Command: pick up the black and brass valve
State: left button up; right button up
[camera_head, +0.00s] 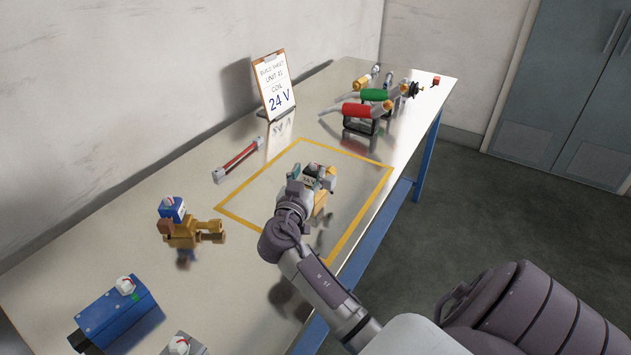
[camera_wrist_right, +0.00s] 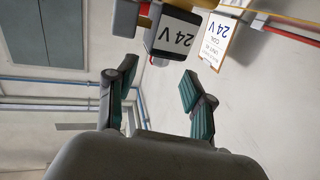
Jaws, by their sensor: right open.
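The black and brass valve (camera_head: 320,201) is inside the yellow outlined square on the table, partly hidden by my right gripper. Its black top carries a white label and a small white and red part. My right gripper (camera_head: 309,183) is open at the valve, its fingers close to the upper part. In the right wrist view the black block with its 24 V label (camera_wrist_right: 176,33) is beyond the open fingers (camera_wrist_right: 157,84). It does not look gripped; whether a finger touches it I cannot tell. My left gripper is not in view.
A blue and brass valve (camera_head: 192,231) and a blue block with a gauge (camera_head: 115,312) stand at the near left. A red and silver bar (camera_head: 239,160) and the 24 V build sheet (camera_head: 274,86) are along the wall. Red (camera_head: 366,110) and green-handled (camera_head: 375,95) tools stand further back.

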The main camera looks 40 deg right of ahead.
aim_at(314, 163)
jog(key=x, duration=0.2)
jog(key=p+x, duration=0.1)
jog(key=x, duration=0.1)
jog(key=shift+r+p, duration=0.2)
jog(key=shift+p, duration=0.1)
jog(key=shift+w+d+f, duration=0.15)
jog(key=shift+w+d, duration=0.05)
jog(key=shift+d, duration=0.25)
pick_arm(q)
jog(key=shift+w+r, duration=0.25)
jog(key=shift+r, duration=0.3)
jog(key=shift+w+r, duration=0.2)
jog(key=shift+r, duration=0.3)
pick_arm(e)
jog(key=shift+a, duration=0.1)
jog(key=shift+c, duration=1.1)
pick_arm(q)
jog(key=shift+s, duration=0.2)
pick_arm(e)
grip_shut()
